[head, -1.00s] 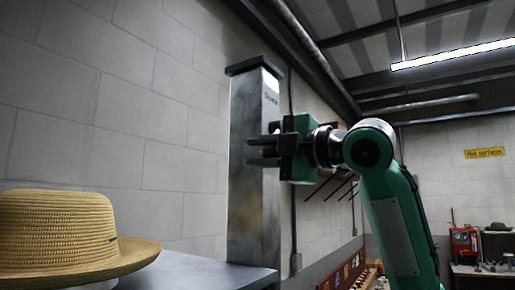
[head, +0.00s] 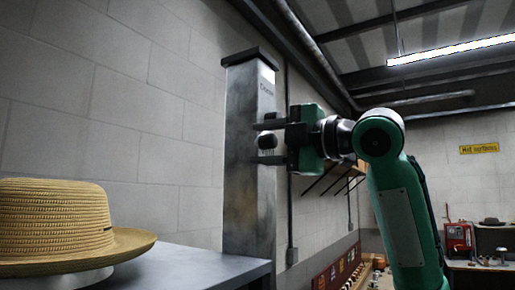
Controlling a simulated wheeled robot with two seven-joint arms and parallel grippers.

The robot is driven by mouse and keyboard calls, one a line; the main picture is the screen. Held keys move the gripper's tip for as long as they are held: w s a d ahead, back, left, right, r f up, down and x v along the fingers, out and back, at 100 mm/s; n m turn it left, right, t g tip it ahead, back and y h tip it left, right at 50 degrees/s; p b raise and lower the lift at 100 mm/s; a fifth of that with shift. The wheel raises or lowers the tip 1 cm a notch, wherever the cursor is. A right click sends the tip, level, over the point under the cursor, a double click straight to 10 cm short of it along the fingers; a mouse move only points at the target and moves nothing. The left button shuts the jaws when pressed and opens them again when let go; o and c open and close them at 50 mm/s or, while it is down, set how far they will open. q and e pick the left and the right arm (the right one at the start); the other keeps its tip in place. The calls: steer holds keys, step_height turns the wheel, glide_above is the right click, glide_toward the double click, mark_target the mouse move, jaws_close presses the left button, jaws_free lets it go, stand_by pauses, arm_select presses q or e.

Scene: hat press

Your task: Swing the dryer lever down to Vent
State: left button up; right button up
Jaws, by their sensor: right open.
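The dryer (head: 248,205) is a tall grey metal column with a dark cap, standing behind the grey bench top. A small dark rounded knob, seemingly the lever's end (head: 266,141), shows against its front. My right gripper (head: 262,142) is open, one finger above the knob and one below it. I cannot tell whether either finger touches it. The rest of the lever is hidden by the gripper. Lettering shows high on the column, and fainter lettering, possibly "Vent", sits just below the knob. My left gripper is out of view.
A straw hat (head: 60,222) rests on a pale form at the lower left. The grey bench top (head: 190,262) between hat and column is clear. A wall rack (head: 335,180) is behind my right gripper. A red device (head: 459,238) stands on a far bench.

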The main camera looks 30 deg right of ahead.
steer(key=b+v, duration=0.3)
steer(key=v, duration=0.9)
steer(key=shift+d+b, duration=0.3)
steer(key=shift+w, duration=0.1)
